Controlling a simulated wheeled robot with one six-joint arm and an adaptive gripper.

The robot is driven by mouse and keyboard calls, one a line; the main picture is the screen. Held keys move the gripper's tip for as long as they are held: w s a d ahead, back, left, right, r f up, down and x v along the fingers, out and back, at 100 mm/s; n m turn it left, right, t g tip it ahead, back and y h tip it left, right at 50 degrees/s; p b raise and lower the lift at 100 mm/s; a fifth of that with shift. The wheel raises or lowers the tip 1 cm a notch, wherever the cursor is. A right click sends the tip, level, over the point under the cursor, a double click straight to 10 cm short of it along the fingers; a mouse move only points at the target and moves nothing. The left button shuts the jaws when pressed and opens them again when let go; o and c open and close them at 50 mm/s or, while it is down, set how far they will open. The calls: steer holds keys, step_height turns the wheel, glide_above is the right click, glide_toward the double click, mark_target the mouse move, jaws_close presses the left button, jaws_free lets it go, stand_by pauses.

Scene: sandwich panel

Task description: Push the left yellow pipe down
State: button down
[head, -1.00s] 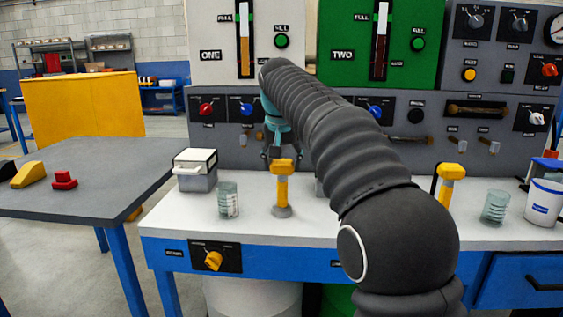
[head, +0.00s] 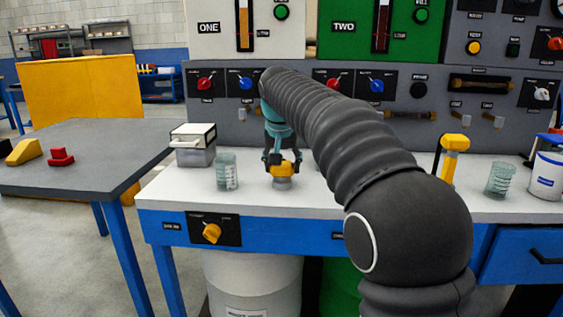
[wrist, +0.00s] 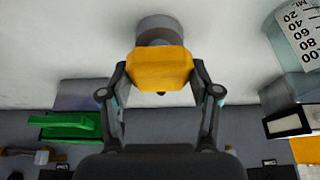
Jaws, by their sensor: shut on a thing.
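The left yellow pipe (head: 287,168) stands on its round grey base (head: 282,183) on the white counter in the head view. Its yellow head sits low, close above the base. In the wrist view the yellow head (wrist: 160,69) lies between my fingers, with the grey base (wrist: 158,28) beyond it. My gripper (head: 281,160) is shut on the yellow head, one finger on each side. It also shows in the wrist view (wrist: 160,75). The right yellow pipe (head: 454,146) stands tall at the right of the counter.
A clear beaker (head: 226,172) stands just left of the pipe, and a grey and white box (head: 193,146) is behind it. Another beaker (head: 500,179) and a white tub (head: 546,176) stand at the right. The control panel (head: 230,135) rises behind. The counter's front strip is clear.

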steer(key=shift+f, duration=0.3)
steer(key=shift+c, duration=1.2)
jaws_free()
steer(key=shift+r, duration=0.15)
steer(key=v, duration=1.1)
steer(key=shift+r, duration=0.4)
steer(key=shift+s+d, duration=0.1)
steer(key=shift+s, duration=0.05)
